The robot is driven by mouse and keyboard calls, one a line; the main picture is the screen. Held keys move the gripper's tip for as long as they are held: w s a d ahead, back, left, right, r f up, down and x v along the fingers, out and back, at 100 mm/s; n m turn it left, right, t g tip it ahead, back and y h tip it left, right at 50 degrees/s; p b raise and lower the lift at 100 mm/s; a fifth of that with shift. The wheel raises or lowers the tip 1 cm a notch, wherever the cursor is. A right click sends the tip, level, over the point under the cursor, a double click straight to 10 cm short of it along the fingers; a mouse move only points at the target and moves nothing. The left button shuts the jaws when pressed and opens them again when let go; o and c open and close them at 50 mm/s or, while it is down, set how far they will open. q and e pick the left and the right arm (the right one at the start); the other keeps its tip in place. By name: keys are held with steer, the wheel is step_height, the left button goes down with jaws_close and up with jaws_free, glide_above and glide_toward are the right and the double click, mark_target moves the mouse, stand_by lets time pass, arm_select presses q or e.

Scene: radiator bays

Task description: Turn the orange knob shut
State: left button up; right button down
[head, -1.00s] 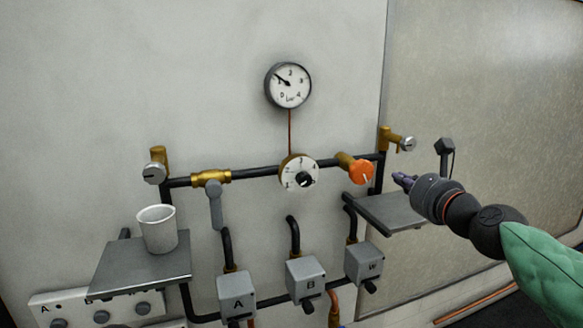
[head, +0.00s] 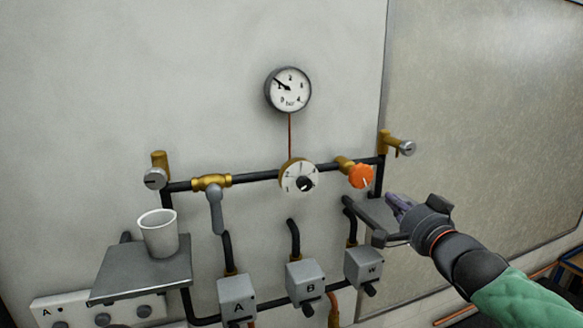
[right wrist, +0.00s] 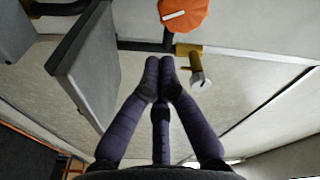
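The orange knob (head: 360,176) sits on a brass valve at the right end of the black pipe, with a white mark on its face. It also shows at the top of the right wrist view (right wrist: 183,14), beyond the fingertips. My right gripper (head: 392,203) is below and right of the knob, in front of the right grey shelf, apart from the knob. In the right wrist view its purple fingers (right wrist: 160,68) come together at the tips with nothing between them. My left gripper is not in view.
A grey shelf (right wrist: 88,65) is close left of my right fingers. A brass valve with a silver cap (head: 406,148) is right of the knob. A numbered dial (head: 298,176) is left of it. A white cup (head: 158,236) stands on the left shelf (head: 140,283).

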mark_target(360, 176)
steer(key=w+a+f+n+y+b, duration=0.1)
steer(key=w+a+n, duration=0.4)
steer(key=shift+w+f+n+g+y, duration=0.25)
steer(key=shift+f+n+g+y, duration=0.05)
steer(key=shift+f+y, duration=0.1)
stand_by(0.4)
steer(key=shift+r+p, duration=0.3)
steer(key=shift+r, duration=0.05)
stand_by(0.8)
